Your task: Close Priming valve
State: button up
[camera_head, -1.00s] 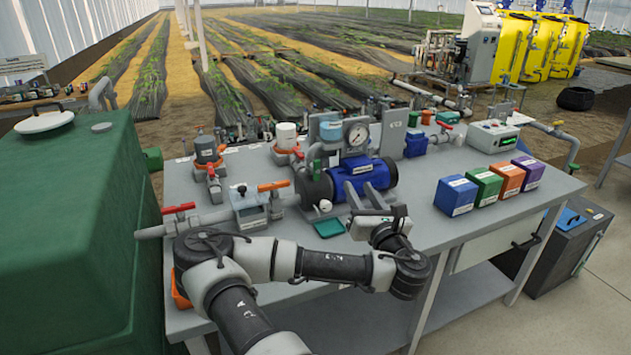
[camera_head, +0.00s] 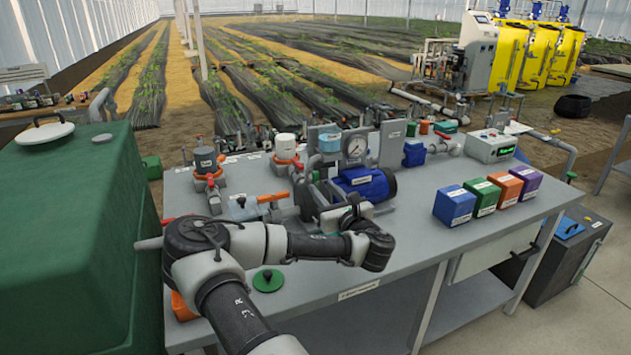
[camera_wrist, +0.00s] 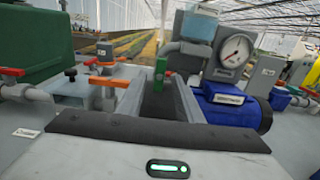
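No label that I can read names the Priming valve. In the wrist view, a small upright green handle (camera_wrist: 160,69) stands straight ahead, seen between my fingers and beyond them. A red handle (camera_wrist: 10,72) is at the far left of the wrist view. My gripper (camera_wrist: 158,100) is open and empty, its two grey fingers apart. In the head view my gripper is at the front of the blue pump (camera_head: 364,184), largely hidden by my wrist.
A pressure gauge (camera_head: 356,148) stands above the pump. Several coloured boxes sit to the right, the blue one (camera_head: 454,203) nearest. A green disc (camera_head: 268,280) lies at the bench front. A large green tank (camera_head: 80,235) stands at the left. The bench front right is clear.

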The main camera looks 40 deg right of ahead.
aim_at(317, 181)
jog(key=x, duration=0.6)
jog(key=shift+w+d, duration=0.1)
jog(key=shift+c, duration=0.2)
grip_shut()
